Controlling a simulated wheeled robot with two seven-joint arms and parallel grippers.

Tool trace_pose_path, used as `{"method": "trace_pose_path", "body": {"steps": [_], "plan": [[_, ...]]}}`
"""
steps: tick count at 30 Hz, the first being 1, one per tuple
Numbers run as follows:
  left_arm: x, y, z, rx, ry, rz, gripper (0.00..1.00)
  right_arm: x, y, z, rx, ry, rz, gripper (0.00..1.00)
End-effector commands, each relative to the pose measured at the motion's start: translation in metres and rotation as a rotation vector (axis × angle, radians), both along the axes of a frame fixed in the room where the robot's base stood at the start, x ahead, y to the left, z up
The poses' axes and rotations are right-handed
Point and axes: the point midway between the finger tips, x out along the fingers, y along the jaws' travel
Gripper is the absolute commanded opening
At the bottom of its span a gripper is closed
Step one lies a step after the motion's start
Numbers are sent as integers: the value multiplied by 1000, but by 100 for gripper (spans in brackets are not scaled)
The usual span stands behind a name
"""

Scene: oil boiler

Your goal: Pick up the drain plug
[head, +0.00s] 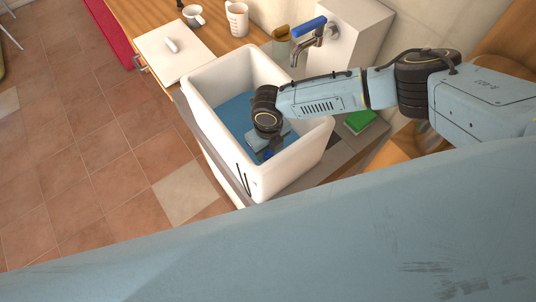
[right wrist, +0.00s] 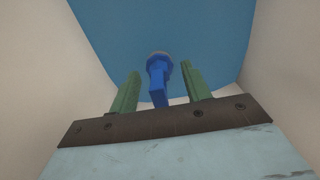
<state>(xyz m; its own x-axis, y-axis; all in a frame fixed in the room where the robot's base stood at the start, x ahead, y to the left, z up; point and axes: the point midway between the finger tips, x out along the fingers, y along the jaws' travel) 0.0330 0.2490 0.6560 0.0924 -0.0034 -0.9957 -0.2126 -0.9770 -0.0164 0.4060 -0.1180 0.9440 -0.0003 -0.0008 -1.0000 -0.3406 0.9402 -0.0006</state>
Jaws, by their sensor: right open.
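The drain plug (right wrist: 158,80) is a blue piece with a round grey-rimmed base, low in the white sink (head: 205,88). In the right wrist view it stands between the two green fingers of my right gripper (right wrist: 157,85), with a gap on each side. The gripper is open and reaches down into the sink. In the head view my right gripper (head: 264,150) is inside the sink, and a small dark-blue bit of the plug (head: 266,155) shows beside it. Blue water covers the sink's bottom. My left gripper is not in view.
A green sponge (head: 360,121) lies right of the sink. The sink walls surround the gripper closely.

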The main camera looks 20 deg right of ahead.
Motion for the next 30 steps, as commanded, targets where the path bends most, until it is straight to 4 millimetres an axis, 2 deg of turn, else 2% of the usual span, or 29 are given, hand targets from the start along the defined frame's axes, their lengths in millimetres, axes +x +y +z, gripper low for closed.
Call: {"method": "trace_pose_path", "body": {"steps": [6,17,25,30], "plan": [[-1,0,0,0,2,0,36,0,0,1,0,-1,0,48],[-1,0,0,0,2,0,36,0,0,1,0,0,0,0],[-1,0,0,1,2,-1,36,1,0,3,0,-1,0,0],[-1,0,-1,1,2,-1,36,1,0,22,2,-2,1,0]]}}
